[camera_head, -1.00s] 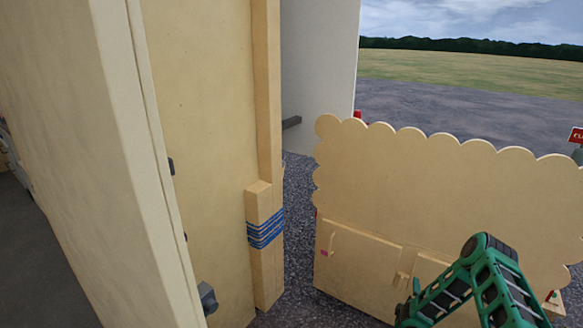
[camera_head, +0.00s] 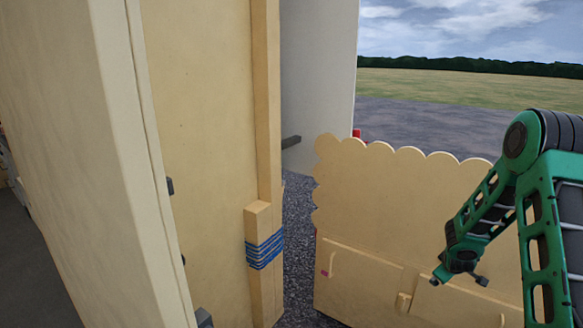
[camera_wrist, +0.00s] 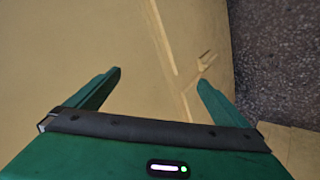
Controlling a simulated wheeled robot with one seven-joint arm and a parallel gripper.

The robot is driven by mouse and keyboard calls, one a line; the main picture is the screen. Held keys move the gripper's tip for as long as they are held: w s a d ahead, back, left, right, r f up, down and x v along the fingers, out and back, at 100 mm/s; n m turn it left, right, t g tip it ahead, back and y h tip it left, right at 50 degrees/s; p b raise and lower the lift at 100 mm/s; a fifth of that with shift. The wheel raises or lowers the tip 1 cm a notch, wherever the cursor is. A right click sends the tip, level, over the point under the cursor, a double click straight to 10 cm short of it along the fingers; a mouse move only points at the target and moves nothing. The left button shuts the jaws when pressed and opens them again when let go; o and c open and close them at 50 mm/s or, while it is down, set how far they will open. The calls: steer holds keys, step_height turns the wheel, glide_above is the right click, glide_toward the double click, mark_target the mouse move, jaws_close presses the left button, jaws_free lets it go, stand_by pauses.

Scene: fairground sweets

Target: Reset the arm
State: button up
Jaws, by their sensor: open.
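My arm is green and black and rises at the right of the head view. My gripper (camera_wrist: 160,76) shows its two green fingers spread well apart in the wrist view, with nothing between them. In the head view the end of my arm points down in front of the scalloped wooden stall (camera_head: 400,200); the fingers are too small there to make out clearly. In the wrist view a tan panel (camera_wrist: 100,40) fills most of the space beyond the fingers, with a pale handle (camera_wrist: 206,58) near its right side.
A tall tan wall (camera_head: 200,120) stands close on the left, with a wooden post (camera_head: 263,220) wrapped in blue cord (camera_head: 264,250). A white wall (camera_head: 318,80) stands behind. Dark gravel (camera_head: 298,230) lies between post and stall. Cupboard doors (camera_head: 360,280) sit low on the stall.

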steer(key=s+a+r+m+g, duration=0.2)
steer(key=s+r+m+g, duration=0.3)
steer(key=s+r, duration=1.4)
steer(key=s+a+r+m+g+y, duration=0.1)
steer(key=s+a+m, duration=0.1)
steer(key=s, duration=0.7)
steer(key=s+a+r+m+y, duration=0.2)
steer(key=s+a, duration=0.3)
steer(key=s, duration=0.5)
steer(key=s+a+r+m+g+y, duration=0.1)
steer(key=s+a+m+y, duration=0.1)
steer(key=s, duration=0.7)
steer(key=shift+s+a+r+m+g, duration=0.3)
steer(key=shift+a+m, duration=0.2)
steer(key=shift+a, duration=0.65)
steer(key=shift+w+f, duration=0.3)
steer(key=shift+w, duration=0.4)
